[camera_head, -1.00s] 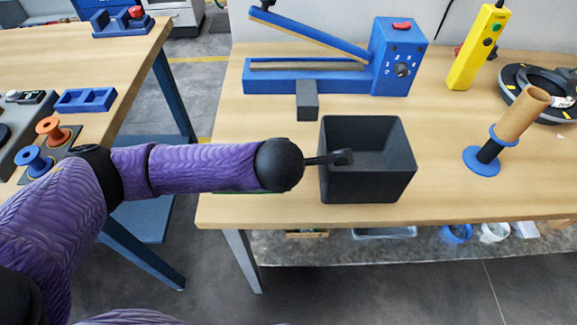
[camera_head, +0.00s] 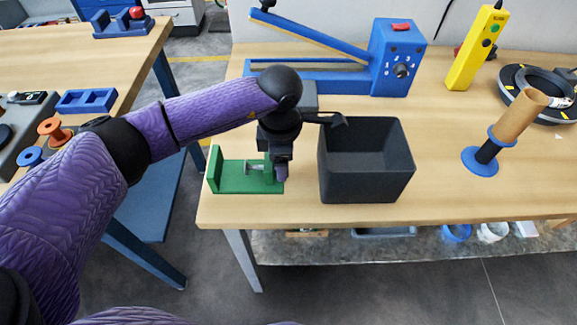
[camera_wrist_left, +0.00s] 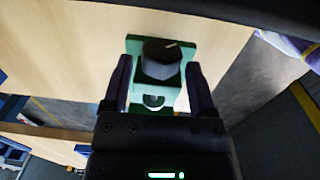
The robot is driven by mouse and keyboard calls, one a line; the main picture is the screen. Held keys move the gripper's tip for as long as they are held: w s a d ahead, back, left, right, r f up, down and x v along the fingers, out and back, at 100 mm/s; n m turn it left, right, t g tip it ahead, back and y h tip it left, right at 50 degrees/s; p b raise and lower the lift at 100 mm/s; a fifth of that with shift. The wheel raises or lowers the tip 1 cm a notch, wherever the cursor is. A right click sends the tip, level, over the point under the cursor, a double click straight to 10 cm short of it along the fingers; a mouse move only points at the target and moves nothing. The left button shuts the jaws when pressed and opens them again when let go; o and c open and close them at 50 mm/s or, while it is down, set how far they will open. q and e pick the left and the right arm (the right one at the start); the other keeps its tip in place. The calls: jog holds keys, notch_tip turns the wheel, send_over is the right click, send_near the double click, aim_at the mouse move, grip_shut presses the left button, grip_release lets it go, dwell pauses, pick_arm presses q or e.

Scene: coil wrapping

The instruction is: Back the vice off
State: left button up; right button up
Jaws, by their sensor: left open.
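The green vice (camera_head: 232,181) stands on the front left part of the right-hand table, with a grey metal screw (camera_head: 256,168) along it. It also shows in the left wrist view (camera_wrist_left: 190,50), with a dark round knob (camera_wrist_left: 160,56) facing the camera. My left gripper (camera_head: 282,170) points down at the vice's right end and hides that end in the head view. In the left wrist view my left gripper (camera_wrist_left: 160,66) is open, one finger on each side of the knob near the tips. I cannot tell whether they touch it. My right gripper is not in view.
A dark open bin (camera_head: 366,190) stands close to the right of my left gripper. A blue lever device (camera_head: 395,60) is behind, a tilted cardboard tube on a blue stand (camera_head: 482,163) further right. The table's front edge is close to the vice.

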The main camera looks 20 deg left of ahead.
pick_arm(q)
jog(key=shift+w+f+g, duration=0.1)
jog(key=shift+f+g, duration=0.05)
jog(key=shift+g, duration=0.25)
